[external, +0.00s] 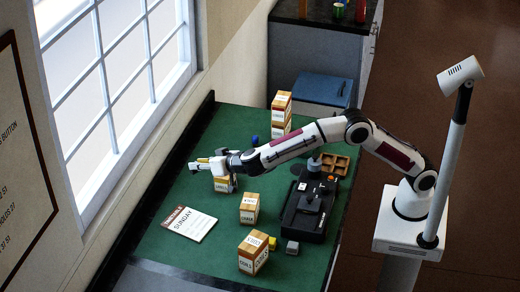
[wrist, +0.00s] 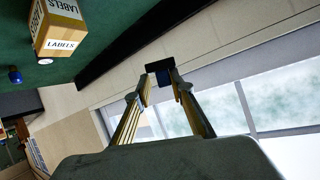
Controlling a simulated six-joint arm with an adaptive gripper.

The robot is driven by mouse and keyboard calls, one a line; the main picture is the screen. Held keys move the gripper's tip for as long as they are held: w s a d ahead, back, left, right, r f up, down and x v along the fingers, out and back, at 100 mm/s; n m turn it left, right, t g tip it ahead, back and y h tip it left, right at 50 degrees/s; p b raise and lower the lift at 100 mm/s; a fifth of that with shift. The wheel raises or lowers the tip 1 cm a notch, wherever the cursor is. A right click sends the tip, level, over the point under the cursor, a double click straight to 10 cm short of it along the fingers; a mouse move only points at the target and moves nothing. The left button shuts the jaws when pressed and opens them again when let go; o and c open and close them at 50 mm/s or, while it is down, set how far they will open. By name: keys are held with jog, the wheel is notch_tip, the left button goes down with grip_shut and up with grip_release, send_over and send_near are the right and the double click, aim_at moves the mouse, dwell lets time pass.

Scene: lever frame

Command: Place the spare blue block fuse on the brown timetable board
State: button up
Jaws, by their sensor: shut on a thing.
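In the external view my gripper (external: 193,166) is held over the far left part of the green table, and the block cannot be made out there. The timetable board (external: 189,224), a pale sheet with a brown heading and the word SUNDAY, lies flat near the table's left edge. My gripper is beyond it, apart from it.
Labelled boxes stand on the table (external: 150,247): one beneath my wrist (external: 222,184), one in the middle (external: 249,208), one in front (external: 253,252), and a stack behind (external: 281,112). The black lever frame (external: 310,208) is at right. Yellow (external: 272,243) and grey (external: 292,247) blocks lie in front.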

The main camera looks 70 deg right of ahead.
jog(key=s+a+f+n+y, duration=0.2)
jog(key=a+f, duration=0.1)
jog(key=a, duration=0.3)
jog(key=s+a+f+n+y, duration=0.3)
jog(key=a, duration=0.2)
jog(key=shift+a+f+n+t, duration=0.2)
jog(key=shift+a+n+t, duration=0.1)
jog(key=shift+a+t, duration=0.1)
jog(key=shift+f, duration=0.1)
send_over(205, 231)
jog(key=shift+f, duration=3)
jog(key=shift+f, duration=1.9)
